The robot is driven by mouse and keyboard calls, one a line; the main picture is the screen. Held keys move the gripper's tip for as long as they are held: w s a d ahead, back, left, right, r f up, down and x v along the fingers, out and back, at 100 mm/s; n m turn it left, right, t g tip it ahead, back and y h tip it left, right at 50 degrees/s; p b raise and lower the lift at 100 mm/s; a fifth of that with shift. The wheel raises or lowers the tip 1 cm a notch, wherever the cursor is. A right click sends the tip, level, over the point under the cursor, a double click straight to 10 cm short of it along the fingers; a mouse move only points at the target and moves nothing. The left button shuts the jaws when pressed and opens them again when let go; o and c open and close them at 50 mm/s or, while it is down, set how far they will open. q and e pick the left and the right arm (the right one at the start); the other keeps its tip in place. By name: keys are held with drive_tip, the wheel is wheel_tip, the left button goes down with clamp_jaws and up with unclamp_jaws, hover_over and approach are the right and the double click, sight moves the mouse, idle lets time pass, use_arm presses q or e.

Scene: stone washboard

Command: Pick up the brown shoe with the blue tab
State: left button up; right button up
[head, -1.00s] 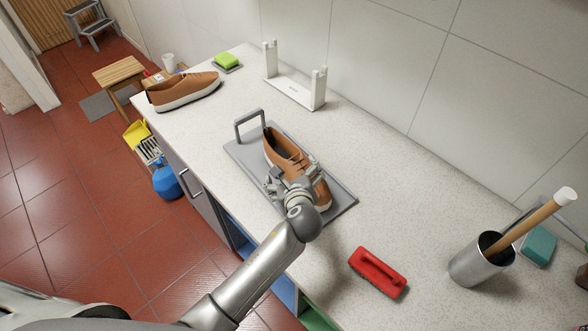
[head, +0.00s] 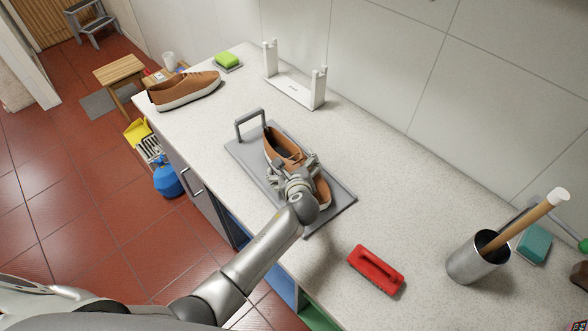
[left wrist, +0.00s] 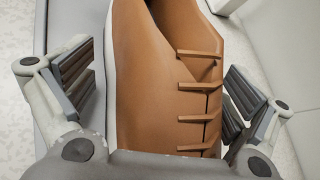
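A brown lace-up shoe (head: 284,147) lies on a grey tray-like board (head: 249,151) with an upright handle, on the counter. My left gripper (head: 296,177) is over its front half. In the left wrist view, the shoe (left wrist: 155,85) lies between the spread fingers of the left gripper (left wrist: 160,88). A second brown shoe (head: 186,88) with a white sole stands at the counter's far left. I cannot make out a blue tab on either shoe. My right gripper is not in view.
A red brush (head: 377,269) lies near the front edge. A metal cup (head: 477,258) with a wooden handle stands at the right. A white stand (head: 296,90) and a green sponge (head: 227,60) are at the back.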

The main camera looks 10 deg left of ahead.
use_arm(q)
drive_tip(key=c, duration=1)
drive_tip(key=shift+o, duration=0.2)
